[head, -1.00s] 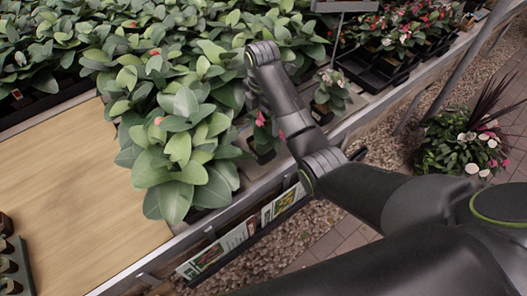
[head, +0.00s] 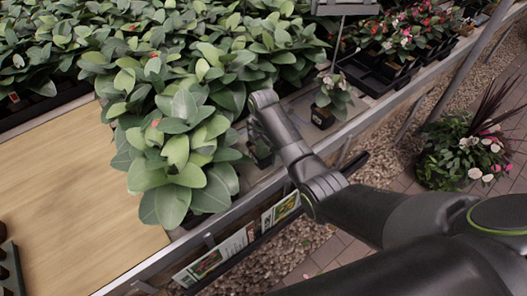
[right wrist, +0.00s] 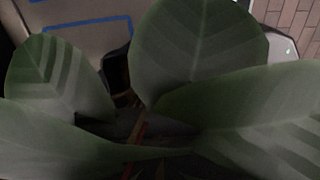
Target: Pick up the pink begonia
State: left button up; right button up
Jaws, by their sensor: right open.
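A small dark pot (head: 262,155) with green leaves stands on the bench edge, mostly hidden behind my right arm; no pink bloom shows on it now. A second small potted plant (head: 333,92) with a pale pinkish flower stands to its right. My right gripper (head: 258,128) is open, at the end of the bent arm right over the first pot; its fingers are mostly hidden. In the right wrist view, large green leaves (right wrist: 200,45) fill most of the picture and cover whatever is below. My left gripper is not in view.
Big leafy plants (head: 180,150) crowd the left of the arm. Black trays (head: 375,75) of flowers stand at the back right. The wooden tabletop (head: 80,190) is bare. The bench's metal edge (head: 225,222) carries plant cards. A floor planter (head: 465,155) stands at the right.

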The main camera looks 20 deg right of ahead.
notch_tip(320, 180, down, 2)
jog(key=c, duration=1.2)
jog(key=shift+r, duration=0.15)
